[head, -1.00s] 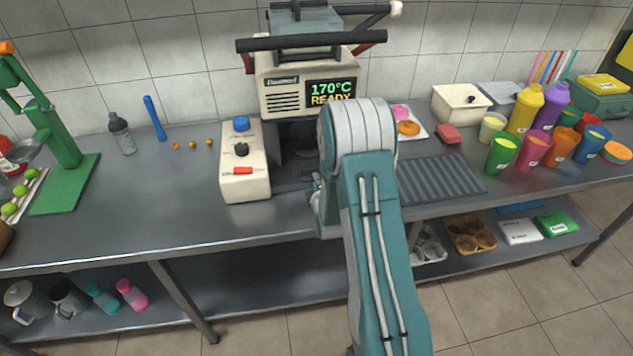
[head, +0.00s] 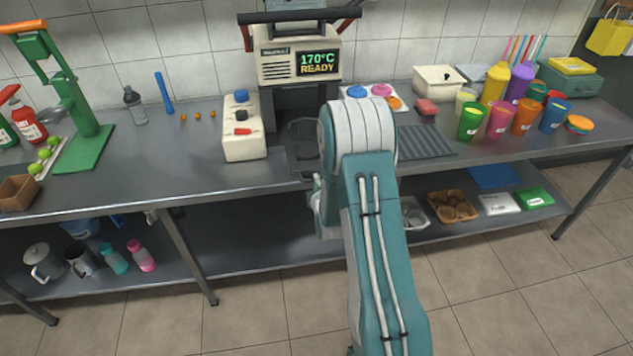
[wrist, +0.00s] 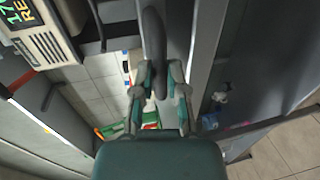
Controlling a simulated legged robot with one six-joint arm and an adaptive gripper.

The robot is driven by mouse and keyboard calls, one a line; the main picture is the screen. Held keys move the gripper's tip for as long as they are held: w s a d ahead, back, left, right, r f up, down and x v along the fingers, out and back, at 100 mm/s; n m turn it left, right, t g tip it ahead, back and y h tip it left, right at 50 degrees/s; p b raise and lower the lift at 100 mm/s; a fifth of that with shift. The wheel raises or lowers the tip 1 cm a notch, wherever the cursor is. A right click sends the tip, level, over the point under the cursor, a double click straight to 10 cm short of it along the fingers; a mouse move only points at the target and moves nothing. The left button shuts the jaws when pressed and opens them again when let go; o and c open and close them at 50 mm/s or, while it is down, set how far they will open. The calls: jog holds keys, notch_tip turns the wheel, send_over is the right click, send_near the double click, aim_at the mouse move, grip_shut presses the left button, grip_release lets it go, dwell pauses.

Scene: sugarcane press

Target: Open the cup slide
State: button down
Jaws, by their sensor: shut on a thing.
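The press (head: 290,62) is a cream machine with a lit display reading 170°C READY at the back of the steel counter. The cup slide (head: 304,152) shows as a dark, partly see-through tray low at the front of the press, reaching toward the counter's front edge. My arm hides its right side. In the wrist view my gripper (wrist: 160,88) is shut on a dark curved handle (wrist: 153,38), which stands between the two fingers. In the head view my wrist covers the handle, and only a bit of the gripper (head: 317,192) shows beside it.
A cream control box (head: 242,125) with blue, black and red controls stands left of the slide. A ribbed dark mat (head: 425,141) and several coloured cups (head: 498,120) are at the right. A lower shelf (head: 245,245) runs below. Floor in front is clear.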

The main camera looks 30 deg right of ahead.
jog(key=shift+s+a+f, duration=0.15)
jog(key=shift+s+f, duration=0.1)
jog(key=shift+s, duration=0.05)
jog(key=c, duration=0.7)
grip_release()
jog(key=shift+w, duration=0.1)
jog(key=shift+r, duration=0.15)
jog(key=v, duration=1.1)
jog(key=shift+s+a, duration=0.2)
jog(key=shift+s, duration=0.15)
